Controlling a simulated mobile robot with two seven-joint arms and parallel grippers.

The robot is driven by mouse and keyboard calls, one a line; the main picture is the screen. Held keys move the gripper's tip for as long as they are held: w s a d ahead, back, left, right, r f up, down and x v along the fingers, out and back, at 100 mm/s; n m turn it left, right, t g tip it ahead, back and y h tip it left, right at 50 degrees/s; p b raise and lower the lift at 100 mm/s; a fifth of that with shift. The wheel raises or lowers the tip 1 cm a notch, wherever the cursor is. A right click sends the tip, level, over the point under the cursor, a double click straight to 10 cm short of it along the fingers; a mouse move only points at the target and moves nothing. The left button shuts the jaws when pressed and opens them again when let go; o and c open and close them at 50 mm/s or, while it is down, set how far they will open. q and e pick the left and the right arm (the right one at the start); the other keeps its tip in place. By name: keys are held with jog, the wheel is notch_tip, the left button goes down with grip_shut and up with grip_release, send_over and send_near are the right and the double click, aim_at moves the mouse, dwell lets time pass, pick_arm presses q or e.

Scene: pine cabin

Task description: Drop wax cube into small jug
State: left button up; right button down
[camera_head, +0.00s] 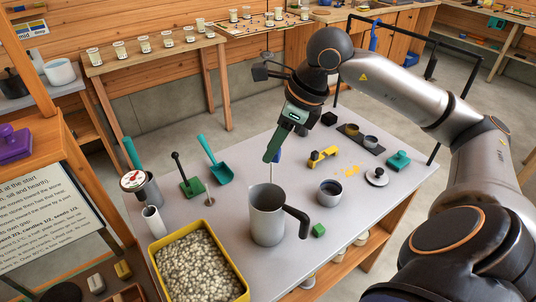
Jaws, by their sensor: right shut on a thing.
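A small green cube (318,230), which looks like wax, lies on the grey table just right of a tall metal jug (266,216). The jug stands upright with its black handle to the right. A smaller grey metal vessel (329,193) stands behind and right of it. I cannot tell which vessel is the small jug. My right gripper (274,146) is above the table behind the tall jug, pointing down. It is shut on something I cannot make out. A small blue piece with a thin rod shows just below its tip. My left gripper is not in view.
A yellow bin of pale pellets (160,243) stands at the front left. A teal scoop (214,163), a green tool with a black handle (188,180) and a tin (139,184) are at the left. A yellow tool (322,157) and a teal block (398,160) lie toward the right.

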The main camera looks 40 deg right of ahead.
notch_tip(320, 180, down, 6)
jog(key=b, duration=0.4)
jog(key=shift+r, duration=0.25)
jog(key=c, duration=0.5)
grip_release()
jog(key=shift+c, duration=0.2)
jog(key=p+v, duration=0.1)
jog(key=v, duration=1.1)
jog(key=shift+r, duration=0.35)
jog(key=shift+s+f, duration=0.1)
